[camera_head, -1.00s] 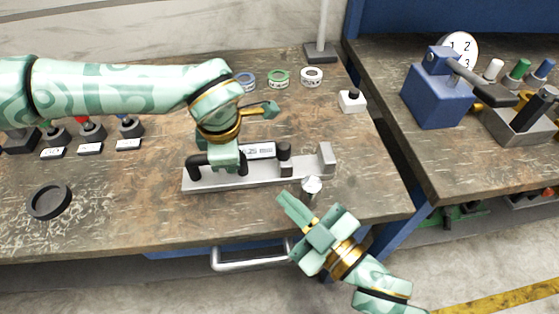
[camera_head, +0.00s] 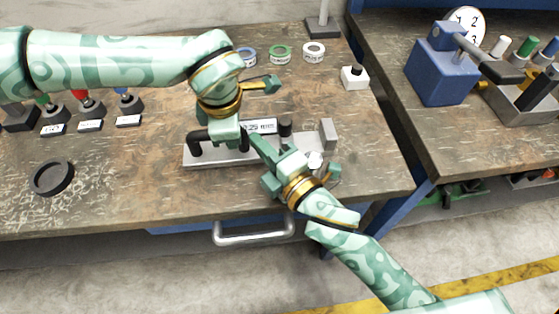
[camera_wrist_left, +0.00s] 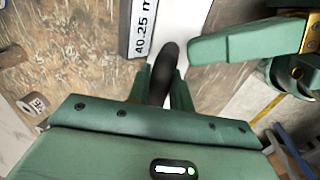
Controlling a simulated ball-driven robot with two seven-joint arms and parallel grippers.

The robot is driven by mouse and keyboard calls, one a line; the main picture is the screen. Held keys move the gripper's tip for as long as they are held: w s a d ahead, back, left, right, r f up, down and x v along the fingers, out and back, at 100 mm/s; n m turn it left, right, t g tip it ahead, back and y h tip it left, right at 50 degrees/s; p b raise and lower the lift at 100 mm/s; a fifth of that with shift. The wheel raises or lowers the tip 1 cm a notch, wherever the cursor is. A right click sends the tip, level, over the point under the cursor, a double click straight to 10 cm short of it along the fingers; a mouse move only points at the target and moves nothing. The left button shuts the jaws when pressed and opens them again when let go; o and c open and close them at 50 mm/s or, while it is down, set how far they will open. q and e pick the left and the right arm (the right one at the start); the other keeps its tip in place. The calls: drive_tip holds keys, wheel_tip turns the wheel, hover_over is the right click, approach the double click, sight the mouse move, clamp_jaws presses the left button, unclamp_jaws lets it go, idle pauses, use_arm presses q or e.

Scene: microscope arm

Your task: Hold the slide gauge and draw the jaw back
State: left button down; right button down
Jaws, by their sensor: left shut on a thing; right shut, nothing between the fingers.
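The slide gauge (camera_head: 210,161) is a long silver base lying on the brown bench, with a black handle (camera_head: 197,142) at its left. A display, a black knob (camera_head: 285,128) and a silver end block (camera_head: 328,133) sit farther right. The display (camera_wrist_left: 145,30) there reads 40.25 m. My right gripper (camera_head: 252,138) is shut and empty, fingers over the gauge's middle, close beside the left gripper. Its arm hides part of the base; I cannot tell whether it touches.
A black ring dish (camera_head: 52,179) lies at the left. Tape rolls (camera_head: 281,53) and a white button box (camera_head: 355,78) stand behind. A blue press (camera_head: 440,72) stands on the right bench. The bench front has a handle (camera_head: 253,236).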

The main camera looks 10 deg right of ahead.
sight(280, 139)
drive_tip(key=shift+w+d, duration=0.35)
drive_tip(key=shift+d, duration=0.55)
drive_tip(key=shift+w+d, duration=0.3)
drive_tip(key=shift+d, duration=0.6)
